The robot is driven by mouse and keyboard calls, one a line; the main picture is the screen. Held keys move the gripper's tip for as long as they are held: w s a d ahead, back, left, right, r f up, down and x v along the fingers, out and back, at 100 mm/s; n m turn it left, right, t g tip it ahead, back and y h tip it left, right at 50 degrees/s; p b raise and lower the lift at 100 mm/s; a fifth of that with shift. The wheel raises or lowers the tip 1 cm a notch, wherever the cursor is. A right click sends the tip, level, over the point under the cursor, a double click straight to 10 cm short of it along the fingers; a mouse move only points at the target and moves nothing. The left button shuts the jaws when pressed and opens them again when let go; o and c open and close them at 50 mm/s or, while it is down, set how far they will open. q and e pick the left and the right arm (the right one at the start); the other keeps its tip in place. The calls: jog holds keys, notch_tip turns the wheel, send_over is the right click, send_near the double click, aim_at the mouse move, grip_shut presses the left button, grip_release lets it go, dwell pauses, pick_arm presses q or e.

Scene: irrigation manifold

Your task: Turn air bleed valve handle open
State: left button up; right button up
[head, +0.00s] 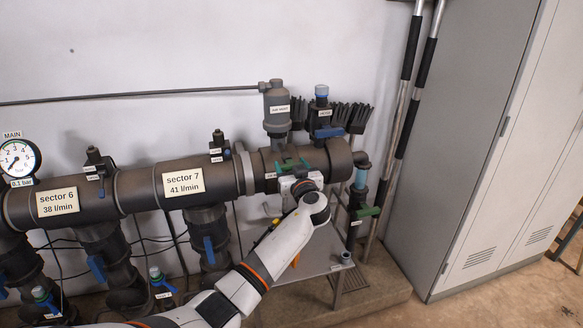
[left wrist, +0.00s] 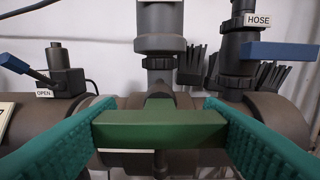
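The green bleed valve handle (left wrist: 160,129) lies level in the left wrist view, running along the main pipe, below the grey air vent (head: 277,108). The vent's lower body also shows in the left wrist view (left wrist: 160,28). My left gripper (head: 291,165) is at the handle. In the left wrist view its two teal fingers (left wrist: 160,140) are wide apart, one near each end of the handle. The handle's ends overlap the fingers in the picture, and I cannot tell whether they touch. In the head view my wrist hides part of the pipe. My right gripper is not in view.
A blue-handled hose valve (left wrist: 278,50) stands right of the vent. A small valve marked OPEN (left wrist: 62,75) is at the left. Brushes (head: 352,117) hang behind. A grey shelf (head: 318,258) is below the pipe. A grey cabinet (head: 476,130) stands at the right.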

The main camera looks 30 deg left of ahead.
pick_arm(q)
jog(key=shift+f+m, duration=0.1)
jog(key=shift+m, duration=0.3)
jog(key=m+b, duration=0.1)
jog(key=m, duration=0.1)
jog(key=shift+m, duration=1.3)
jog(key=m, duration=0.2)
jog(key=shift+m, duration=0.4)
jog(key=m+p, duration=0.1)
jog(key=m, duration=0.3)
jog(key=shift+p, duration=0.4)
jog(key=m+p, duration=0.1)
jog(key=m, duration=0.3)
jog(key=shift+p, duration=0.35)
jog(key=shift+m+p, duration=0.35)
jog(key=shift+m, duration=0.55)
